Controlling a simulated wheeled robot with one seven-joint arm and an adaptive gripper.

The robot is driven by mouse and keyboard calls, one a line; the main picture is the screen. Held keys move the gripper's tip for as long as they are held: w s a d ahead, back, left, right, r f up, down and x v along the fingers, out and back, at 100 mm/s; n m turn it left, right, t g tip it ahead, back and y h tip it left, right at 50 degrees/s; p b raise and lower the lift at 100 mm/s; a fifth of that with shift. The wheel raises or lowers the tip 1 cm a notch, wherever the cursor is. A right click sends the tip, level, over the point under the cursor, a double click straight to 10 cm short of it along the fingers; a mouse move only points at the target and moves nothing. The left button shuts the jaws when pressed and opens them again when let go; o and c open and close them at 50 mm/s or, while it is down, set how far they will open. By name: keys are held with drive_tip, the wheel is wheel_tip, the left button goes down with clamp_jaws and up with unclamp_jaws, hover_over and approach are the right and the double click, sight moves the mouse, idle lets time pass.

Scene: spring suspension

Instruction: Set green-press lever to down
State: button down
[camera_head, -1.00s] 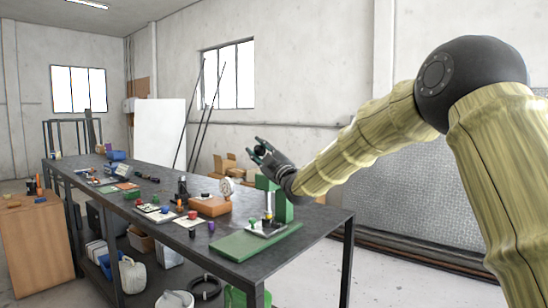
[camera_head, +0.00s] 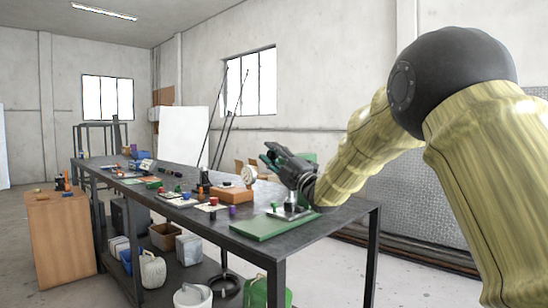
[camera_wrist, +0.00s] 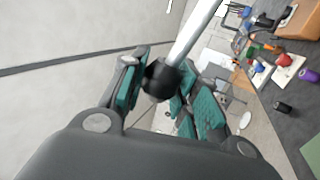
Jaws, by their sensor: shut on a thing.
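The green press stands at the near right end of the workbench; its green base plate (camera_head: 268,227) lies flat, and its upper part is largely hidden behind my gripper and forearm. In the wrist view its lever is a silver rod (camera_wrist: 196,30) ending in a black ball knob (camera_wrist: 160,82). My gripper (camera_head: 270,156) is above the base plate in the head view. In the wrist view its teal-padded fingers (camera_wrist: 163,92) are shut on the knob, with the rod running out toward the top. The lever's pivot is hidden.
The dark workbench (camera_head: 345,216) carries several small coloured parts, an orange-brown block (camera_head: 232,194) and a round gauge (camera_head: 249,175) left of the press. A wooden cabinet (camera_head: 62,245) stands at left. Bins and jugs fill the lower shelf. Floor in front is clear.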

drive_tip(key=shift+a+f, duration=0.15)
drive_tip(key=shift+f, duration=0.3)
drive_tip(key=c, duration=1.1)
unclamp_jaws()
drive_tip(key=shift+r, duration=0.1)
drive_tip(key=shift+o, duration=0.2)
drive_tip(key=shift+s, duration=0.15)
drive_tip(key=v, duration=1.2)
